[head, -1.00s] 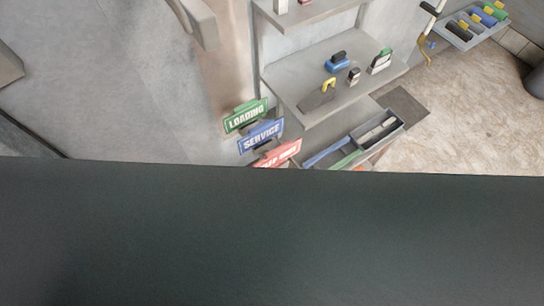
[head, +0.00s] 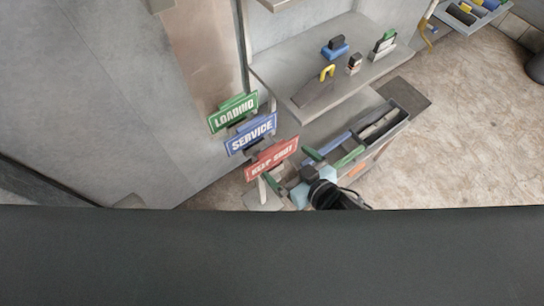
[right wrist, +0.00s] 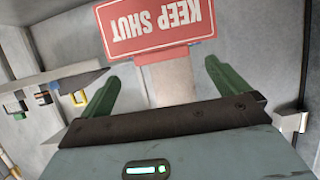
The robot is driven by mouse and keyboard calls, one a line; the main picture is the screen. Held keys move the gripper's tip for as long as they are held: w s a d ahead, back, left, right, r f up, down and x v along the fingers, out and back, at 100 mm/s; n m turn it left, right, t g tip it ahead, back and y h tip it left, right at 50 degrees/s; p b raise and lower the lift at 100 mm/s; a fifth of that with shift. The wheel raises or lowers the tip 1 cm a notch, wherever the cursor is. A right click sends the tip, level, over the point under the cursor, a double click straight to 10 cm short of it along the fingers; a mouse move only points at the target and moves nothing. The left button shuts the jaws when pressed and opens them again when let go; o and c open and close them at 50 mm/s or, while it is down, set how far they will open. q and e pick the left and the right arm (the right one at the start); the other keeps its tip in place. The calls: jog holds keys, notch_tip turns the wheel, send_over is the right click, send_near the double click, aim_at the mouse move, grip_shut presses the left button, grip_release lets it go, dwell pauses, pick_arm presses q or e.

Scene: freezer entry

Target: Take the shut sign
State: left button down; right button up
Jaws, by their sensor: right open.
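The red KEEP SHUT sign (head: 271,160) is the lowest of three signs on a stand in the head view. In the right wrist view the sign (right wrist: 155,25) appears upside down, just beyond my fingertips, with its pale post below it between the fingers in the picture. My right gripper (head: 293,171) is at the right of the sign, open and empty. Its two green fingers (right wrist: 163,76) are spread wide in the wrist view, and I see no contact with the sign. My left gripper is not in view.
The green LOADING sign (head: 234,112) and blue SERVICE sign (head: 251,134) hang above the red one. A grey tray (head: 397,128) with long-handled tools lies close to the right gripper. A shelf (head: 370,72) holds brushes and a scraper.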

aim_at(273, 150)
jog(key=shift+x, duration=1.3)
jog(key=shift+r+x, duration=0.15)
jog(key=shift+x, duration=1.15)
jog(key=shift+r+x, duration=0.2)
jog(key=shift+x, duration=1.1)
jog(key=shift+a, duration=0.15)
jog(key=c, duration=1.1)
jog(key=shift+r, duration=0.1)
